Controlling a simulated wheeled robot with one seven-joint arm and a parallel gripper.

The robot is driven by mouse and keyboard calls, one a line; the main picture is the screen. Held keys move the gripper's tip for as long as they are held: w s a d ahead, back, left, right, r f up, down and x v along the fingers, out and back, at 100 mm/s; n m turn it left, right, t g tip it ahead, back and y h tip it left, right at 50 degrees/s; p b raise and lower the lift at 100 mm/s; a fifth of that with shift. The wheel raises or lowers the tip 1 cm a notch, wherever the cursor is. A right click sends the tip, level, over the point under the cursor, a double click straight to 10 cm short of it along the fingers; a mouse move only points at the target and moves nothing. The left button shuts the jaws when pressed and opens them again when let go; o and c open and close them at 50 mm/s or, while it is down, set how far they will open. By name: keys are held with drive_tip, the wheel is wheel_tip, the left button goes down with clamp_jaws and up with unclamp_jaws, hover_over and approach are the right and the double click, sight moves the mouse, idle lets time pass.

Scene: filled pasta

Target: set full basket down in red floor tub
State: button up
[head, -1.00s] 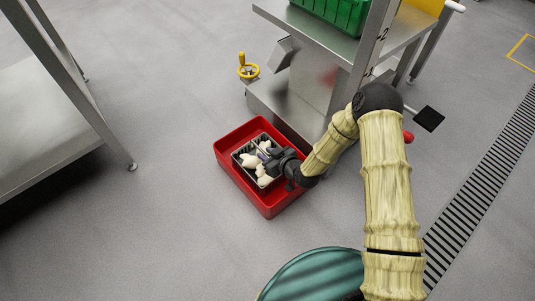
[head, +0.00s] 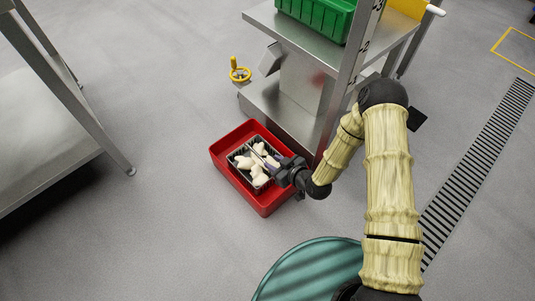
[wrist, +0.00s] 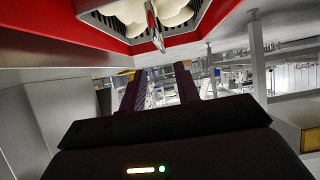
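The dark wire basket (head: 258,186) with several whitish filled-pasta pieces (head: 249,164) sits inside the red floor tub (head: 222,166). Its near end and a thin upright handle part (wrist: 155,27) show in the wrist view, above the red rim (wrist: 205,35). My gripper (head: 271,163) is at the basket's right side in the head view. In the wrist view my gripper (wrist: 160,85) has its two fingers apart, with nothing between them, and the basket is beyond the fingertips. The tub's right corner is partly hidden by my wrist.
A steel stand (head: 310,85) rises just behind and right of the tub, carrying a green crate (head: 318,14). A yellow handwheel (head: 239,72) is behind the tub. A steel table (head: 60,140) stands at left. Floor left and in front is clear.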

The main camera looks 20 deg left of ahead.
drive_tip(key=p+v, duration=0.1)
drive_tip(key=v, duration=0.2)
drive_tip(key=shift+s+d+r, duration=0.15)
drive_tip(key=shift+s+d, duration=0.1)
idle(0.4)
